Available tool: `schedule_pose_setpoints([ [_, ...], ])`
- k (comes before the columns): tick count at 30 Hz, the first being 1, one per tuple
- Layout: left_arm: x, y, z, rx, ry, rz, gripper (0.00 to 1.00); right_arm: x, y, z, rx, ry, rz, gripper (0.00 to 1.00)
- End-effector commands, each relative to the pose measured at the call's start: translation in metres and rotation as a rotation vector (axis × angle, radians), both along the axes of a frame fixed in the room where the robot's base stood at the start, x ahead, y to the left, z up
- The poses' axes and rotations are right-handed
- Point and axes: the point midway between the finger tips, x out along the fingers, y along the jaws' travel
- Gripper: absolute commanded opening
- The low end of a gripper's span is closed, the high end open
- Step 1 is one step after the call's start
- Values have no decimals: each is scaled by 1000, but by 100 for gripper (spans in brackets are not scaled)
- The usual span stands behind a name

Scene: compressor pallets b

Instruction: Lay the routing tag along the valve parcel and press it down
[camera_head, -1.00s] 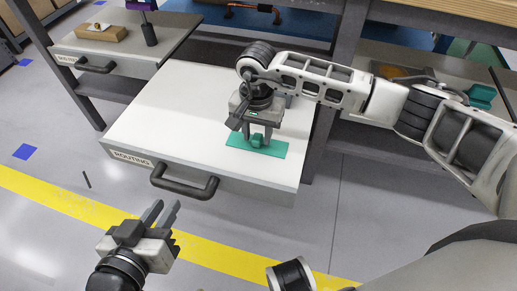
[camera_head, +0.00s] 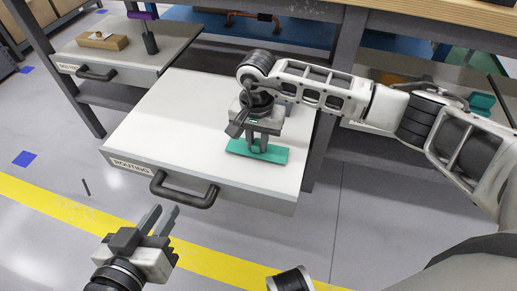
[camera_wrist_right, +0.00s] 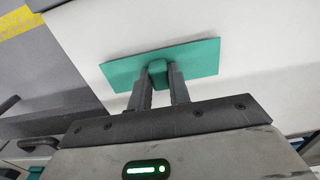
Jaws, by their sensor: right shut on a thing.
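A flat teal plate with a raised grip block, which I take to be the routing tag (camera_head: 272,155), lies on or just above the white drawer surface in the head view. It also shows in the right wrist view (camera_wrist_right: 200,57). My right gripper (camera_head: 264,142) points down on it, its fingers shut on the grip block (camera_wrist_right: 158,70). A brown parcel (camera_head: 102,42) with a white piece on top sits on the left drawer; I cannot tell whether it is the valve parcel. My left gripper (camera_head: 165,220) is open and empty, in front of the drawer.
The white drawer (camera_head: 170,125) labelled ROUTING has a dark handle (camera_head: 183,192) at its front. Its left part is bare. A purple-handled tool (camera_head: 147,35) stands near the brown parcel. Grey posts (camera_head: 335,90) flank the drawer. Teal items (camera_head: 482,103) lie at right.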

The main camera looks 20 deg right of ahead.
Motion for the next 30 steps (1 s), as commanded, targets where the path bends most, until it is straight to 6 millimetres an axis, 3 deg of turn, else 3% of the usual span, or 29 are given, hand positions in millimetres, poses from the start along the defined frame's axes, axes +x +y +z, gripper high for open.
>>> schedule_pose_setpoints([
  [15, 0, 0, 27, 0, 0, 0, 22, 0, 0, 45, -1, -1, 0, 2],
  [26, 0, 0, 29, 0, 0, 0, 22, 0, 0, 49, -1, 1, 0, 2],
  [30, 0, 2, 38, 8, 8, 7, 22, -4, -4, 60, -3, -2, 23, 2],
])
